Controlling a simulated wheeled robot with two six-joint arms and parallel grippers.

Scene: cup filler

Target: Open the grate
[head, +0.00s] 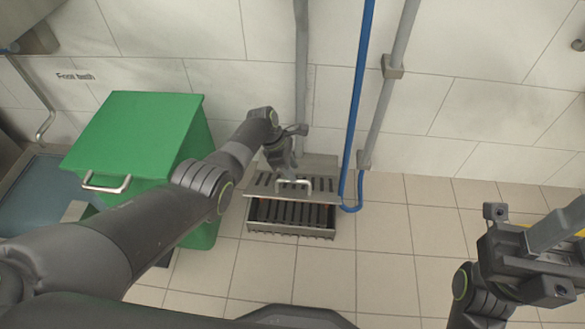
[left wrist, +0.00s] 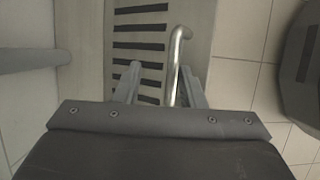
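The grate (head: 262,196) is a metal slotted panel with a bent bar handle (head: 294,182), low by the wall. A dark slatted section (head: 290,216) shows below its front edge; I cannot tell how far the panel is tilted. My left gripper (head: 292,166) is at the panel, just behind the handle. In the left wrist view, the left gripper (left wrist: 159,85) is open, with the handle (left wrist: 177,60) between its fingers, closer to the right finger. The slotted panel (left wrist: 185,15) lies beyond. My right gripper (head: 525,255) is at the right, away from the grate; its fingers are unclear.
A green bin (head: 135,135) with a metal handle stands left of the grate. A blue hose (head: 358,100) and grey pipes (head: 392,80) run down the tiled wall just right of it. The tiled floor (head: 385,240) to the right is clear.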

